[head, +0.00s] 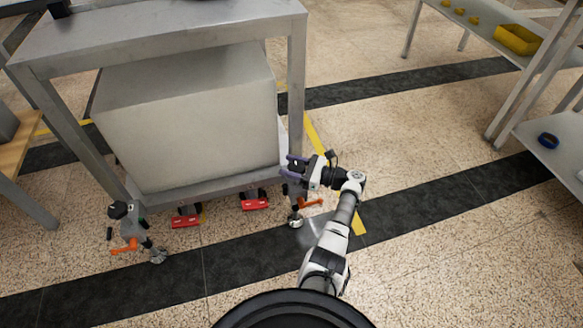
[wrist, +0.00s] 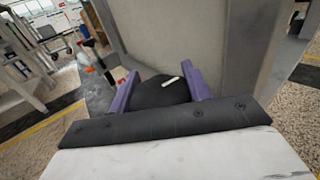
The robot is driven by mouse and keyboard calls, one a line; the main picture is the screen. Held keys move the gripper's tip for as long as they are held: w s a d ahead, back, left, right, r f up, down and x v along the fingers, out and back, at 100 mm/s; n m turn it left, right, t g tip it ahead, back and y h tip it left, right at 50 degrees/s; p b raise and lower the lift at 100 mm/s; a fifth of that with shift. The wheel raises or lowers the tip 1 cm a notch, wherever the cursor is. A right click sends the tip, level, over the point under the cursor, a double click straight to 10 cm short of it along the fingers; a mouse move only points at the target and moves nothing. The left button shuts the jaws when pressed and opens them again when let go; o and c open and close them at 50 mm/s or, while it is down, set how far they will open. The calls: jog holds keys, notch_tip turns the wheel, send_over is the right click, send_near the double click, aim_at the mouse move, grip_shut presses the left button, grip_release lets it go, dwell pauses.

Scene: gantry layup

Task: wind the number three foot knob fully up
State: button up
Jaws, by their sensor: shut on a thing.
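My gripper (head: 291,166) is at the front right leg of the grey metal bench, above a levelling foot (head: 296,221) with an orange lever (head: 312,203). In the wrist view its two purple fingers are shut on a round black knob (wrist: 160,93), one on each side. The knob's top carries a white bar mark, lying slanted up to the right. In the head view my gripper hides this knob. A similar black knob (head: 118,210) tops the front left foot, with its own orange lever (head: 125,246). No foot number is readable.
The bench (head: 160,40) holds a big grey block (head: 190,120) beneath its top. Two red items (head: 186,217) (head: 255,200) sit low at its front edge. A shelf rack with a yellow bin (head: 517,39) stands at right. The floor between is clear.

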jog(key=o, duration=1)
jog(key=shift+d, duration=0.1)
jog(key=v, duration=1.3)
jog(key=shift+s+d, duration=0.15)
jog(key=shift+d, duration=0.1)
